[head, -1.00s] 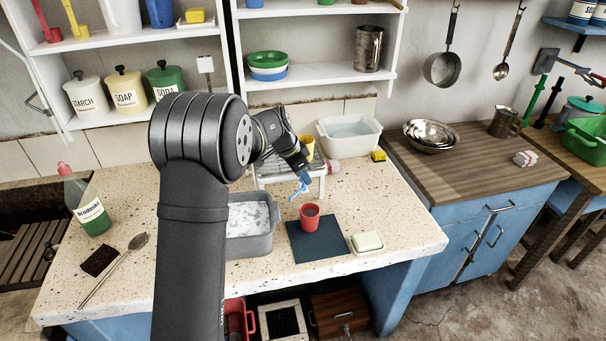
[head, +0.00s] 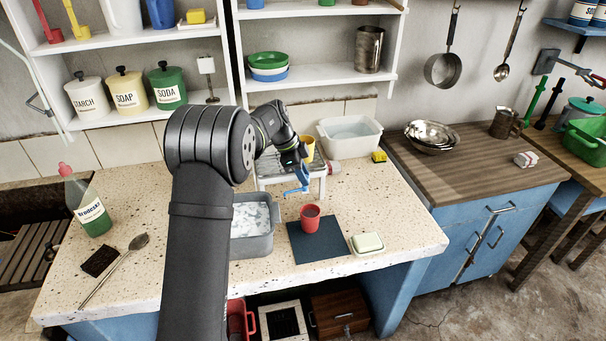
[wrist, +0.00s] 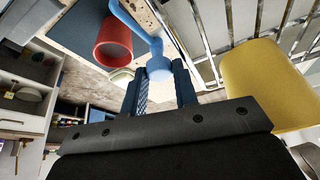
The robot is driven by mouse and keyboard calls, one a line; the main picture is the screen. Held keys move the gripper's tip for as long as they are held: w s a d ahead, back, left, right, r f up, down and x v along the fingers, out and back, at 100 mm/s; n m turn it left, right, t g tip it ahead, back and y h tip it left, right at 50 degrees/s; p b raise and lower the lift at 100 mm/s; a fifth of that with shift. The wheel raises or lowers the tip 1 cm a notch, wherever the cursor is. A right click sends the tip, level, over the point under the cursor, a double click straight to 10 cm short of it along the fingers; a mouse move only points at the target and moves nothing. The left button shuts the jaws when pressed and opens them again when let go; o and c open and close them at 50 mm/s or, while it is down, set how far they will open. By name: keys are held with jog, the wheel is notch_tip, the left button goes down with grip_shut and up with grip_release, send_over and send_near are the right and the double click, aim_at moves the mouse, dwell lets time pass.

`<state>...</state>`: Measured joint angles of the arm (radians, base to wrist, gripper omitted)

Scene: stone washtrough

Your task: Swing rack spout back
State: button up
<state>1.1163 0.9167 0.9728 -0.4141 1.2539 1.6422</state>
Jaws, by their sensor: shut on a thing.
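The blue spout (head: 299,179) hangs at the front of the white rack (head: 320,185) on the stone counter. In the wrist view the spout (wrist: 158,68) shows as a curved blue arm with a round end between my fingers. My gripper (wrist: 160,85) is shut on this blue end; the head view shows my gripper (head: 296,158) just in front of the rack. A yellow cup (head: 307,148) stands on the rack, partly hidden behind my wrist. It fills the right side of the wrist view (wrist: 265,85).
A red cup (head: 310,219) stands on a dark mat (head: 315,250) below the spout, with a soap dish (head: 367,244) at its right. A grey basin (head: 252,245) is at its left. A white tub (head: 350,140) stands behind, right of the rack.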

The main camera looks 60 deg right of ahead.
jog(key=o, duration=0.9)
jog(key=shift+o, duration=0.4)
jog(key=shift+r, duration=0.1)
jog(key=shift+n, duration=0.3)
